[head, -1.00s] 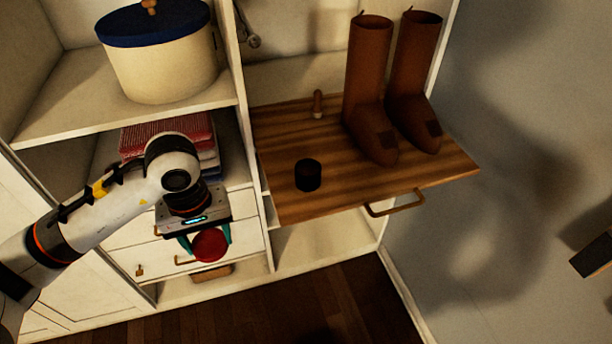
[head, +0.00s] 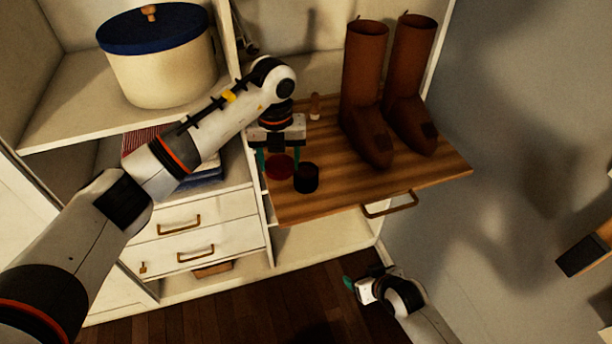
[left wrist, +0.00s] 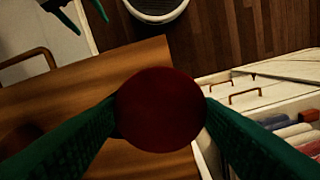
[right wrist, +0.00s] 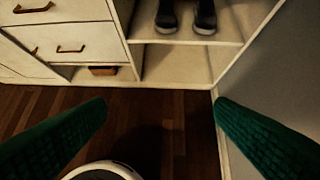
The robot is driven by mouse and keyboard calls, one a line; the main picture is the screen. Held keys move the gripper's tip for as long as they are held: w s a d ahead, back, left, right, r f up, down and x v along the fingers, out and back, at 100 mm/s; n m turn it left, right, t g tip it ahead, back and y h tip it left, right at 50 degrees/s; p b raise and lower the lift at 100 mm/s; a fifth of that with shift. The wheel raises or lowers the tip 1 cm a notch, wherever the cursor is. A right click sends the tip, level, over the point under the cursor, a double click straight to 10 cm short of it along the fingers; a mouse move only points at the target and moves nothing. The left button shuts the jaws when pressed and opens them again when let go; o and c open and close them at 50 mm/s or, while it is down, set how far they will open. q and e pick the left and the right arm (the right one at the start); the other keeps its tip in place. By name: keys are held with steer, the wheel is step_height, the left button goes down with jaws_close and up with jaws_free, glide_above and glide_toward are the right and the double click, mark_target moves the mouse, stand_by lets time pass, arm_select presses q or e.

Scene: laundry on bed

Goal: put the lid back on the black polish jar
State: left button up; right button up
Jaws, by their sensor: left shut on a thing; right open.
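The black polish jar (head: 306,178) stands upright on the wooden pull-out board (head: 345,195), near its left edge. My left gripper (head: 279,162) is shut on a round dark red lid (head: 280,168). It holds the lid just left of the jar in the head view; I cannot tell the exact height or whether they touch. In the left wrist view the lid (left wrist: 160,110) fills the space between the fingers and hides most of what lies beyond. My right gripper (head: 354,286) is open and empty, low in front of the cabinet; its spread fingers show in the right wrist view (right wrist: 160,105).
Two tall brown boots (head: 366,95) stand on the board's back right. A small wooden-handled item (head: 315,106) stands behind the jar. A handle (head: 390,205) juts from the board's front. Drawers (head: 195,238) and folded cloth (head: 205,178) lie left. The board's front right is clear.

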steer(key=w+a+r+n+t+y+p, duration=0.1)
steer(key=w+a+r+y, duration=0.15)
steer(key=r, duration=0.65)
steer(key=w+a+r+n+t+y, duration=0.1)
steer(key=w+a+r+n, duration=0.2)
steer(key=r, duration=0.5)
arm_select(q)
steer(key=w+d+r+n, duration=0.3)
steer(key=w+d+n, duration=0.1)
steer(key=n, duration=1.1)
steer(key=shift+d+n+p, duration=0.3)
steer(key=shift+d, duration=0.55)
arm_select(e)
steer(key=t+y, duration=0.1)
steer(key=y, duration=0.2)
glide_toward(313, 178)
steer(key=shift+w+a+f+h, duration=0.1)
steer(key=shift+w+a+h, duration=0.15)
steer(key=shift+w+a, duration=0.2)
arm_select(q)
steer(key=shift+r, duration=0.1)
arm_select(e)
steer(key=shift+s, duration=0.1)
arm_select(q)
steer(key=shift+w, duration=0.1)
arm_select(e)
steer(key=x, duration=1.2)
steer(key=shift+d, duration=0.1)
steer(key=shift+c, duration=0.4)
